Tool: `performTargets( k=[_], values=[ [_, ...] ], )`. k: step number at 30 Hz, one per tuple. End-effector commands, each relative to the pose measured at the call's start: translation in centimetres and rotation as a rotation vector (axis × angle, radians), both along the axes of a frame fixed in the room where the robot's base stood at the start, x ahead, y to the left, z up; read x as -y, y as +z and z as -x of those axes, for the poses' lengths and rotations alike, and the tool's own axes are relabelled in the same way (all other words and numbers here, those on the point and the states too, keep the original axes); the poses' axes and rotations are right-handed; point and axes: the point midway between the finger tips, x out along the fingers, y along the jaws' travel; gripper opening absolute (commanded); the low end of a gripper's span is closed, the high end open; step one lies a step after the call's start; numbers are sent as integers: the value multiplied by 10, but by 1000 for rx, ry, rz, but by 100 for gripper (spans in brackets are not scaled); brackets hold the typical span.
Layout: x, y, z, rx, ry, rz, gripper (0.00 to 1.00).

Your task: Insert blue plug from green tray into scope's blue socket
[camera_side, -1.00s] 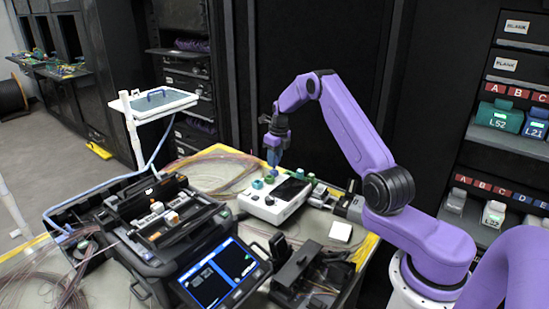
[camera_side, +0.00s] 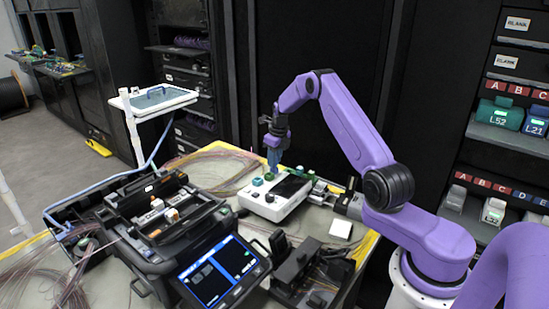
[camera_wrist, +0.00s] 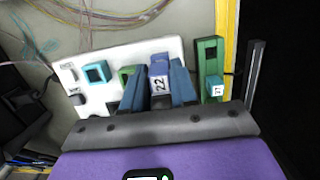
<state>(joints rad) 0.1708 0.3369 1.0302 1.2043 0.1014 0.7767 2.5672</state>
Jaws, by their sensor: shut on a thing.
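My gripper (camera_wrist: 158,92) is shut on the blue plug (camera_wrist: 159,88), which carries a pale label reading "22" between the two blue fingers. In the side view my gripper (camera_side: 274,158) points down just above the back of the white scope (camera_side: 276,205). In the wrist view the scope (camera_wrist: 82,62) has a cyan socket (camera_wrist: 96,74) and a green socket (camera_wrist: 127,76) left of my fingers. A blue-violet part shows just beyond the plug; I cannot tell if it is the blue socket or whether they touch. The green tray (camera_wrist: 209,52) stands right of my fingers.
Another labelled plug (camera_wrist: 216,88) sits at the green tray's near end. A black splicer with a lit screen (camera_side: 218,272) stands front left of the scope. Loose fibres (camera_side: 205,168) lie on the table behind. A white square pad (camera_side: 340,229) lies right of the scope.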

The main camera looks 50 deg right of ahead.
Motion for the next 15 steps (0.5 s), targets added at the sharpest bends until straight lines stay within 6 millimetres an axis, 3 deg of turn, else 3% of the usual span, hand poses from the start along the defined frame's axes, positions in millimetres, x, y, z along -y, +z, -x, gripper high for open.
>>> performTargets(
  k=[15],
  values=[
    [0, -9, 0, 1, 0, 0, 5]
  ],
)
